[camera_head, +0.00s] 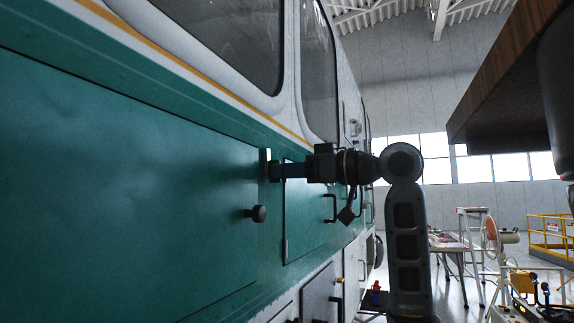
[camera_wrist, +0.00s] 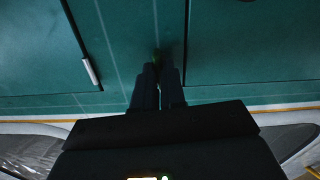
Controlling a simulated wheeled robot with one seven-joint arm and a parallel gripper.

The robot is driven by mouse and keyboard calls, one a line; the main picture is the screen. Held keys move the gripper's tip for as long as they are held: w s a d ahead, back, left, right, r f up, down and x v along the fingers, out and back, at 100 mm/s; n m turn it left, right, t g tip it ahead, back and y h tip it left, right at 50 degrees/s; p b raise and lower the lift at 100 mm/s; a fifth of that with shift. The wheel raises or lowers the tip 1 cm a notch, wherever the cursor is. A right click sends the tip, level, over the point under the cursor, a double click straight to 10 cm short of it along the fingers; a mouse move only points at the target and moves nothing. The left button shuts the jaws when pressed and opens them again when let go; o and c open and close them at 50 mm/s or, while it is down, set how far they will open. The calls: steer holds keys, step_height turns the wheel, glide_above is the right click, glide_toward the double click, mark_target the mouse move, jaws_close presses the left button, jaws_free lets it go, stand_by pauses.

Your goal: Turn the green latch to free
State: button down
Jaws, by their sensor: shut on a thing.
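The green latch (camera_wrist: 157,55) shows only as a small green bit at my fingertips in the wrist view, on the strip of teal wall between two panels. My gripper (camera_wrist: 158,68) is shut on it, with its two dark fingers close together and pointing at the wall. In the head view my gripper (camera_head: 274,170) reaches left to the aircraft's side, beside a narrow pale plate. My fingers and the steep view hide most of the latch, so its turn angle cannot be told.
A large teal panel (camera_head: 120,170) with a black knob (camera_head: 256,213) lies left of my gripper. A smaller hatch (camera_head: 304,225) with a dark handle (camera_head: 331,208) lies to the right. A brown overhead slab (camera_head: 510,75) hangs at upper right. A work table (camera_head: 450,246) and ladder stand behind.

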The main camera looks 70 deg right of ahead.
steer(key=shift+m, duration=0.6)
steer(key=shift+f+p, duration=0.1)
steer(key=shift+p, duration=0.2)
steer(key=c, duration=1.2)
jaws_free()
steer(key=s+b, duration=0.1)
steer(key=s, duration=0.7)
steer(key=shift+b, duration=0.35)
